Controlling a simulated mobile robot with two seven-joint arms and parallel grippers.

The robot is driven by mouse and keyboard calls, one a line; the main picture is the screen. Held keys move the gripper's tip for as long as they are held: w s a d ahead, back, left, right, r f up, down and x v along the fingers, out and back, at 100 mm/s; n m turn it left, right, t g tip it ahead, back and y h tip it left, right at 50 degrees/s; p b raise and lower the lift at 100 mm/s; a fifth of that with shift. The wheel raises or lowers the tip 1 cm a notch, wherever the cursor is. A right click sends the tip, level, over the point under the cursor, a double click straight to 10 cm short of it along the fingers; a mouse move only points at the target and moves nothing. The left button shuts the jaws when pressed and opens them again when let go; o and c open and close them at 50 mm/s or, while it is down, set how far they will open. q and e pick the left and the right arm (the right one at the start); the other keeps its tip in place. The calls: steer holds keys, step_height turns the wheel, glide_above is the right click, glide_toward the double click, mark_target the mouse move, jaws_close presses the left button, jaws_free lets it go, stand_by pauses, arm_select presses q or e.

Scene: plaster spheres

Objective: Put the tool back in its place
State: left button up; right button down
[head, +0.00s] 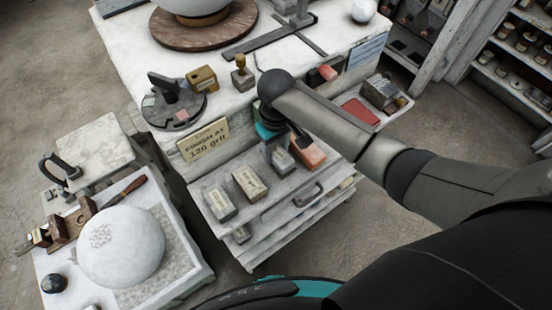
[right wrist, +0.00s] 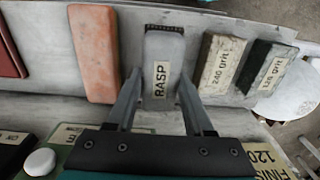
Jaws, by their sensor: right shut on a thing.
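The tool block labelled RASP (right wrist: 162,50) is grey with a white label. It sits between the two fingers of my right gripper (right wrist: 160,92), which is shut on it. In the head view the right gripper (head: 275,140) points down over the open drawer (head: 277,206), and the rasp block (head: 283,160) shows just below it. I cannot tell whether the block rests on the drawer floor or is slightly lifted. Beside it are an orange brick (right wrist: 95,50), a 240 grit block (right wrist: 218,65) and a darker grit block (right wrist: 265,70). My left gripper is not in view.
A sign reading FINISH AT 120 grit (head: 205,141) stands at the worktop edge behind the drawer. A black turntable stand (head: 173,103) and small blocks are on the worktop. A large white sphere (head: 121,246) sits on a tray at lower left. A red box (head: 361,112) lies right.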

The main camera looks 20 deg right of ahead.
mark_target(276, 160)
step_height(276, 160, down, 4)
steer(key=shift+f+b, duration=0.2)
steer(key=shift+b, duration=0.15)
steer(key=shift+c, duration=1)
jaws_free()
step_height(276, 160, up, 12)
steer(key=shift+r+p, duration=0.1)
steer(key=shift+p, duration=0.75)
